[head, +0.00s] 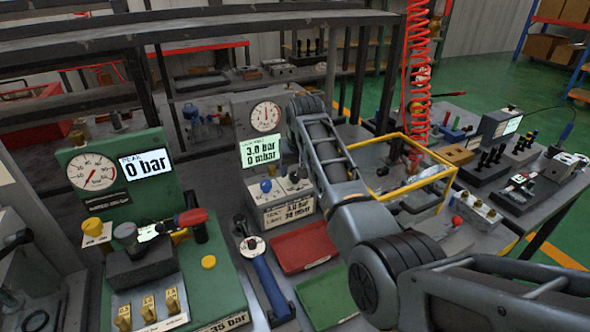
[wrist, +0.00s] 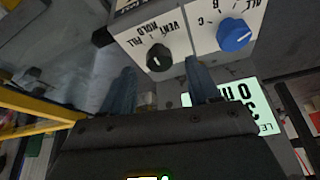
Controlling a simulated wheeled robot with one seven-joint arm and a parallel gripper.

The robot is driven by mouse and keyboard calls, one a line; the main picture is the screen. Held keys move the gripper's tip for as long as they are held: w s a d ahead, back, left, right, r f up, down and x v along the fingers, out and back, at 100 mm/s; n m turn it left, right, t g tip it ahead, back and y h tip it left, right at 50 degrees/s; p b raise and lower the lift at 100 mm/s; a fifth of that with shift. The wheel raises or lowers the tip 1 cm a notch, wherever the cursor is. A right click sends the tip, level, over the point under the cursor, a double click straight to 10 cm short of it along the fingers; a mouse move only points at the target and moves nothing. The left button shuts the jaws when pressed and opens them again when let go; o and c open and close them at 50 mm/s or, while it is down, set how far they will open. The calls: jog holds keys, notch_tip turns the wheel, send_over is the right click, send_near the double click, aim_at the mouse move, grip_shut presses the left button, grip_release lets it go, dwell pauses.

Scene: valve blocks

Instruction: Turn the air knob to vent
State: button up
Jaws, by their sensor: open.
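The air knob (wrist: 158,57) is a black knob on a white panel marked FILL, HOLD and VENT, which appears upside down in the wrist view. A small pale mark shows on its face, but I cannot tell which word it points to. My gripper (wrist: 160,84) is open, with its two dark blue-grey fingers spread on either side below the knob, and a gap shows between them. I cannot tell whether either finger touches the knob. In the head view the panel is on the grey block (head: 286,213) in the middle; my fingers are not clearly visible there.
A blue knob (wrist: 233,35) sits close beside the air knob. The block's lit display (head: 262,148) reads 3.0 bar and 0 mbar, under a round gauge (head: 265,116). A red tray (head: 303,246) lies in front. A yellow-framed bin (head: 420,172) stands to the right.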

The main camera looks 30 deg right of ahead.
jog(key=shift+x, duration=1.1)
jog(key=shift+c, duration=0.2)
jog(key=c, duration=1)
